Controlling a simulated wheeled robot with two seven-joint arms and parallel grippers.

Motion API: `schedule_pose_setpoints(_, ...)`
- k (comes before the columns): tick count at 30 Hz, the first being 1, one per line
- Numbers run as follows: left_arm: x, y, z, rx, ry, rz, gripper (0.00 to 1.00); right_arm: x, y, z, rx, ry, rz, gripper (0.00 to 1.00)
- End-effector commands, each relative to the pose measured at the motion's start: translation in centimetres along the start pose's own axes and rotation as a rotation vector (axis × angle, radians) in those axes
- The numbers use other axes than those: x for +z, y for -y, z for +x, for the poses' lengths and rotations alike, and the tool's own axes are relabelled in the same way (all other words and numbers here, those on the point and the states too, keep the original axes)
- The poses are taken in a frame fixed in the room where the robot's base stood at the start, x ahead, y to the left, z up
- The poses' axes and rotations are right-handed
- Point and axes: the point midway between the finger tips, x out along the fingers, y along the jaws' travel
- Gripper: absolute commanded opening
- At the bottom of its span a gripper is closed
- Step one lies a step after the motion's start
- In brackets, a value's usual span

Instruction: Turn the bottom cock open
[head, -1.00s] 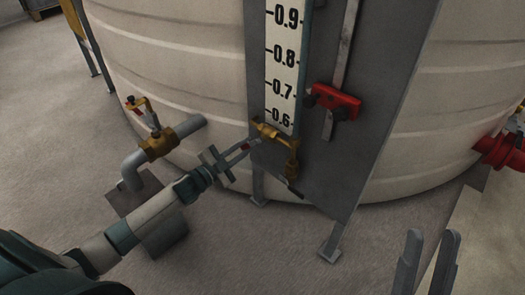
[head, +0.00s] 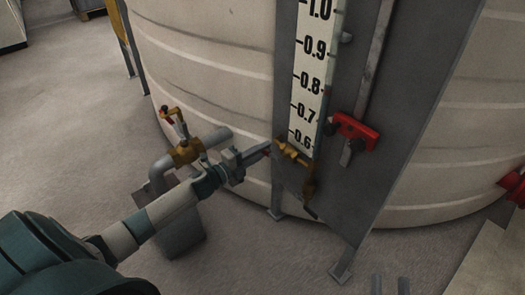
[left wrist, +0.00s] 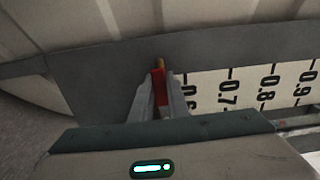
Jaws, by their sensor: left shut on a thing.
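The bottom cock (head: 292,152) is a brass valve on the grey gauge panel, just below the 0.6 mark. Its brass outlet (head: 311,182) hangs down at the right. My left gripper (head: 266,149) reaches it from the left and is shut on the cock's red handle. In the left wrist view the red handle (left wrist: 159,88) lies between the two fingers, with a brass tip beyond it. In the head view the fingers hide most of the handle. My right gripper (head: 390,286) shows only as two grey fingertips, apart, at the bottom edge, away from the cock.
The white scale (head: 312,85) and a red block (head: 355,131) are above the cock on the panel (head: 345,195). A large cream tank (head: 215,75) stands behind. A grey pipe with a brass valve (head: 187,152) is close beside my left wrist.

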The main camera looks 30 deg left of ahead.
Motion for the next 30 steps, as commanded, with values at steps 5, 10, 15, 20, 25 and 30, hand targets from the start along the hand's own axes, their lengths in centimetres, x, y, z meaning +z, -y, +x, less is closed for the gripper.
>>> schedule_pose_setpoints(5, 0.17, 0.19, 0.02, 0.001, 0.005, 0.03, 0.0, 0.52, -0.18, 0.06, 0.003, 0.029, 0.001, 0.31)
schedule_pose_setpoints(10, 0.17, 0.2, 0.02, 0.001, 0.005, 0.034, 0.0, 0.61, -0.21, 0.06, 0.003, 0.032, 0.001, 0.31)
schedule_pose_setpoints(15, 0.16, 0.22, 0.03, 0.001, 0.004, 0.034, 0.0, 0.59, -0.1, 0.11, 0.003, 0.032, 0.0, 0.31)
schedule_pose_setpoints(20, 0.12, 0.23, 0.03, 0.0, 0.003, 0.032, 0.34, 0.58, -0.09, 0.11, 0.003, 0.032, 0.0, 0.31)
schedule_pose_setpoints(25, 0.06, 0.22, 0.02, 0.0, 0.002, 0.031, 0.34, 0.56, -0.08, 0.11, 0.003, 0.031, 0.0, 0.31)
schedule_pose_setpoints(30, 0.04, 0.19, -0.18, 0.0, 0.002, 0.03, 0.34, 0.54, -0.08, 0.12, 0.003, 0.031, 0.0, 0.31)
